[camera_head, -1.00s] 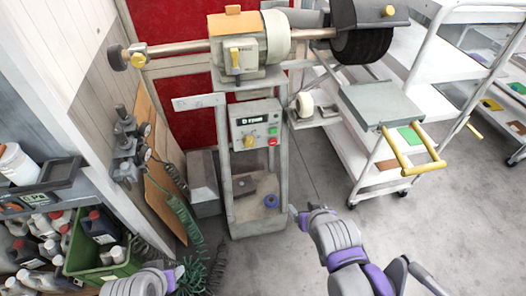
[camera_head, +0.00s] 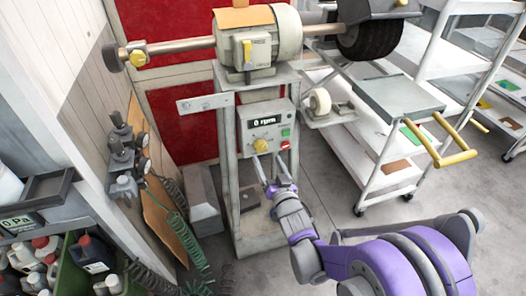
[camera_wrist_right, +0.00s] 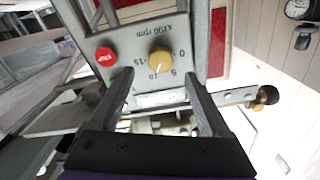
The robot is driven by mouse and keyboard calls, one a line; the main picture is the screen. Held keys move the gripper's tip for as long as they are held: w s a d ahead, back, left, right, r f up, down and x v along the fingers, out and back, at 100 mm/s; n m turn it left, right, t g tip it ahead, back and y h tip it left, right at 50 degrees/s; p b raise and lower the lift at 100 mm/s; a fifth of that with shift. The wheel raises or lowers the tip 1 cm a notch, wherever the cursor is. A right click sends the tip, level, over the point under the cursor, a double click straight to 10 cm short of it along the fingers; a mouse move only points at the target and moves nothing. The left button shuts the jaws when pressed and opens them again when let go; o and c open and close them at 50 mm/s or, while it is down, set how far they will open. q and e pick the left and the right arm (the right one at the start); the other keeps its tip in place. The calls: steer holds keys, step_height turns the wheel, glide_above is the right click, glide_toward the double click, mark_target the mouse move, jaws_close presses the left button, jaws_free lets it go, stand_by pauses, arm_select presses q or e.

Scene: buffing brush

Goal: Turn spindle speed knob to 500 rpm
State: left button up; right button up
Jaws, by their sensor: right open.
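The yellow spindle speed knob (camera_head: 261,146) is on the grey control panel (camera_head: 246,114) of the buffing machine. The display (camera_head: 264,119) above it reads 0 rpm. My right gripper (camera_head: 267,159) is open just below and in front of the knob. In the right wrist view, the knob (camera_wrist_right: 160,61) shows beyond and between the open fingers (camera_wrist_right: 158,78), apart from them, beside a scale marked x100 rpm. I cannot tell its exact pointer setting. My left gripper is out of view.
Green (camera_head: 286,132) and red (camera_head: 285,145) buttons sit right of the knob. The motor (camera_head: 247,44) is above the panel. A white cart (camera_head: 372,152) stands to the right, and hoses (camera_head: 180,232) hang at the left.

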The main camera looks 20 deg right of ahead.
mark_target(261, 148)
steer(key=w, duration=0.5)
steer(key=shift+w+a, duration=0.15)
steer(key=shift+w, duration=0.25)
jaws_close()
